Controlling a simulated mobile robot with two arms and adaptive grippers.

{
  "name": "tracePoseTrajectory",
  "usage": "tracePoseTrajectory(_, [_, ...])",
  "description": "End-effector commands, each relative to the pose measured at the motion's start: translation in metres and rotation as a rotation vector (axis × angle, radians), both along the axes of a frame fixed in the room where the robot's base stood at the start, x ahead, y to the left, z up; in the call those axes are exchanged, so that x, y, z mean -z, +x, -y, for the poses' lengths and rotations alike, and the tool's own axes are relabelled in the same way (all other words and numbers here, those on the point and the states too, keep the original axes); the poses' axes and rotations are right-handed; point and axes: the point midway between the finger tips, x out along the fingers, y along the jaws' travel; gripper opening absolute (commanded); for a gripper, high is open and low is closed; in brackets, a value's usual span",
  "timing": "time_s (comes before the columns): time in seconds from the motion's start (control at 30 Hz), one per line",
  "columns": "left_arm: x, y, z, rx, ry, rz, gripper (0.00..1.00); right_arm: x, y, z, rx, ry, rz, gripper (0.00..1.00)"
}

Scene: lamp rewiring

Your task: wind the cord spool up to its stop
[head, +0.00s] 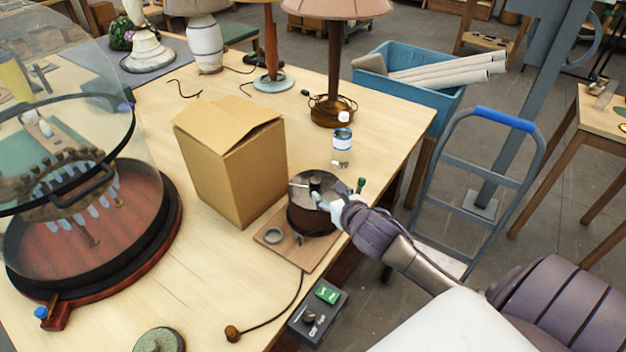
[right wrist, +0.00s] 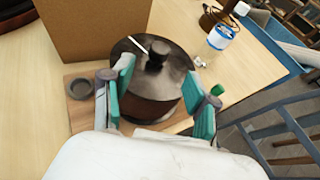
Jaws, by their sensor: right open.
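The cord spool (head: 308,219) is a dark brown drum with a grey metal top and a black centre knob. It stands on a wooden board (head: 286,248) at the table's right edge. It also shows in the right wrist view (right wrist: 152,103), with a pale bar on its top. A small green-capped post (right wrist: 217,91) stands at its right side, by one finger. My right gripper (head: 331,195) is open at the spool's right side. In the right wrist view its teal-padded fingers (right wrist: 160,98) lie either side of the near part of the drum; contact is unclear. My left gripper is out of view.
A cardboard box (head: 232,160) stands close behind and left of the spool. A small grey dish (head: 273,236) sits on the board. A cord with a brown end (head: 233,333) lies in front. A blue-topped hand truck (head: 480,190) stands right.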

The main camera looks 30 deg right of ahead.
Motion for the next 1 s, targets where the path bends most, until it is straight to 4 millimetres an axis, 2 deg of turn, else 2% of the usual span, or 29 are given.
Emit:
tracePoseTrajectory(0.2, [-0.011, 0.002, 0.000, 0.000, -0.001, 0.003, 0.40, 0.016, 0.045, 0.007, 0.003, 0.007, 0.001, 0.59])
tracePoseTrajectory(0.43, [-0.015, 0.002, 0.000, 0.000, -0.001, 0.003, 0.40, 0.032, 0.078, 0.014, 0.002, 0.006, 0.000, 0.59])
tracePoseTrajectory(0.6, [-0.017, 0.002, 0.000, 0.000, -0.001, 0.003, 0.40, 0.037, 0.089, 0.016, 0.002, 0.004, 0.000, 0.59])
tracePoseTrajectory(0.93, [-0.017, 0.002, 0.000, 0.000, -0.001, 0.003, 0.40, 0.039, 0.091, 0.016, 0.000, 0.003, 0.001, 0.59])
tracePoseTrajectory(1.0, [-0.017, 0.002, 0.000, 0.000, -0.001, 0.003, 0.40, 0.039, 0.091, 0.016, 0.000, 0.003, 0.001, 0.49])
